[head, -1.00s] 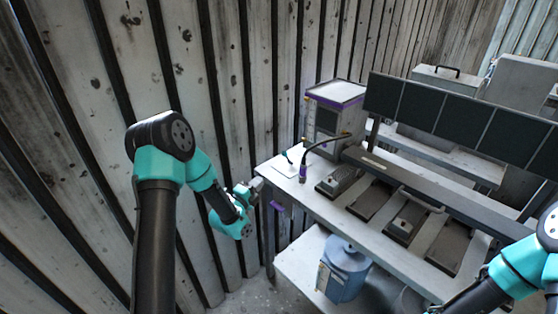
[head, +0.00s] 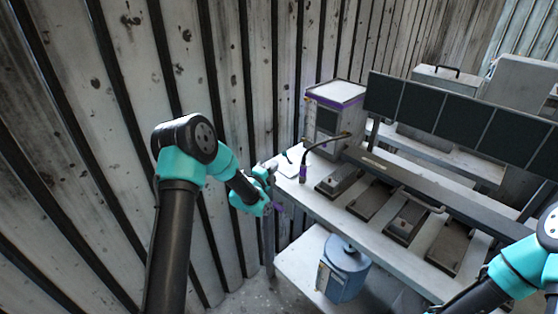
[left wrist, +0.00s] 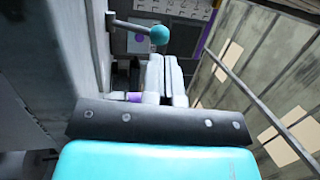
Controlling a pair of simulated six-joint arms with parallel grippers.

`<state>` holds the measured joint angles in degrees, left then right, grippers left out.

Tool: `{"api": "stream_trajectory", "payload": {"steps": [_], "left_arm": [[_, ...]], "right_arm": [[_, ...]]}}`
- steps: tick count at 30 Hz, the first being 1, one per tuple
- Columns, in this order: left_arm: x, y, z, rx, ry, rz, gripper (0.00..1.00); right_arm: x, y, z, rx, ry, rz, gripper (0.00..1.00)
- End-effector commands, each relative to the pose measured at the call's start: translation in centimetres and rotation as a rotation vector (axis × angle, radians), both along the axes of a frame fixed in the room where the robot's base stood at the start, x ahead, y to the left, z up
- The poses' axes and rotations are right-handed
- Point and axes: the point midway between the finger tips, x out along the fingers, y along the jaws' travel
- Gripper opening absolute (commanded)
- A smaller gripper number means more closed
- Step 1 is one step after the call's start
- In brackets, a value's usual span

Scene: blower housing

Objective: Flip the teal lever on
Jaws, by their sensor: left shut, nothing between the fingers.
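The teal lever shows in the left wrist view as a grey rod with a round teal knob (left wrist: 159,35) at its end, near the top centre. The rod comes in from the left. My left gripper (left wrist: 166,58) is shut and empty, its fingertips just below the knob in that view; I cannot tell whether they touch it. In the head view my left gripper (head: 271,171) is at the left end of the workbench (head: 322,215). A small teal part (head: 287,156) lies close by on the bench top and may be the lever. My right gripper is out of view.
A grey box with purple trim (head: 335,95) stands at the back of the bench, with a bent dark stalk (head: 325,141) before it. A blue container (head: 345,270) stands on the lower shelf. The corrugated wall (head: 240,85) runs close on the left.

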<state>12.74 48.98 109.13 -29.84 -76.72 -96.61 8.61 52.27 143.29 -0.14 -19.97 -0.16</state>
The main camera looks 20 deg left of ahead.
Motion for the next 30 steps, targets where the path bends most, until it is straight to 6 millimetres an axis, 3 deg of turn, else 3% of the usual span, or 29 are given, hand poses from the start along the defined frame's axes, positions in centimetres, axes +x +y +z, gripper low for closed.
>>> {"api": "stream_trajectory", "payload": {"steps": [3, 10, 23, 30], "left_arm": [[1.8, -0.5, 0.4, 0.002, -0.002, -0.001, 0.0], [3.6, -0.9, 0.7, 0.001, 0.0, -0.001, 0.0], [3.7, -0.8, 0.8, 0.001, 0.002, 0.001, 0.0], [3.1, 0.9, 1.1, 0.014, 0.027, 0.025, 0.0]], "right_arm": [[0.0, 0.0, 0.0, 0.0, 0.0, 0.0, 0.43], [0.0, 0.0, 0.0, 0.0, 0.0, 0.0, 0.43], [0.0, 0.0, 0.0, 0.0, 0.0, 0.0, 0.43], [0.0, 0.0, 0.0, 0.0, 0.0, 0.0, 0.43]]}}
